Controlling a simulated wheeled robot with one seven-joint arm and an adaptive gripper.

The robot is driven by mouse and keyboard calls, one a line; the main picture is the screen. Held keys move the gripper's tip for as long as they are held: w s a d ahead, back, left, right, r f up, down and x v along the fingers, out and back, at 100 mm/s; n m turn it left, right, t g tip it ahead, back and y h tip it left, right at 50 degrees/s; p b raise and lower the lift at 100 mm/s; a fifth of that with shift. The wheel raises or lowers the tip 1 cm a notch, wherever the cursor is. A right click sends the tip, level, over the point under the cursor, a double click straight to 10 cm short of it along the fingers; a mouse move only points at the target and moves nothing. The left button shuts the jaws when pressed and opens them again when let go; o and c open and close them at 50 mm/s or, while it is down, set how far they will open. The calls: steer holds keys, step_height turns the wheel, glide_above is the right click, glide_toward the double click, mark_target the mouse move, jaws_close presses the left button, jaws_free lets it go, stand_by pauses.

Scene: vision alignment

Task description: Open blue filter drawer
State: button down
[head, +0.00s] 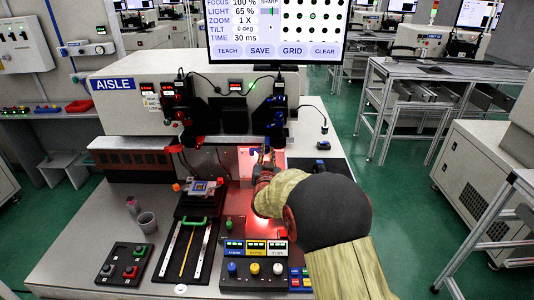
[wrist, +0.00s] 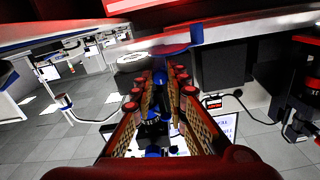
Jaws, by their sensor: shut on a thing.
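My gripper (head: 262,160) reaches in under the right-hand optics unit, and my own arm hides much of that spot in the head view. The right-hand unit carries blue parts (head: 278,112). In the wrist view the two red-and-tan fingers (wrist: 158,82) are closed in around a blue piece (wrist: 160,76), which looks like the blue filter drawer's handle. A blue plate with an upright tab (wrist: 195,34) lies just beyond the fingertips. How far the drawer stands out cannot be told.
A similar unit with red parts (head: 178,105) stands to the left. A fixture with a green handle (head: 195,220), a cup (head: 147,222) and button boxes (head: 125,262) sit on the bench. A monitor (head: 275,32) stands above.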

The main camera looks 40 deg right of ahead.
steer(key=w+a, duration=0.4)
steer(key=a, duration=0.1)
steer(key=shift+a, duration=0.15)
steer(key=c, duration=1.7)
jaws_free()
steer(key=shift+s, duration=0.15)
steer(key=v, duration=1.1)
steer(key=shift+s+a, duration=0.25)
steer(key=shift+s, duration=0.05)
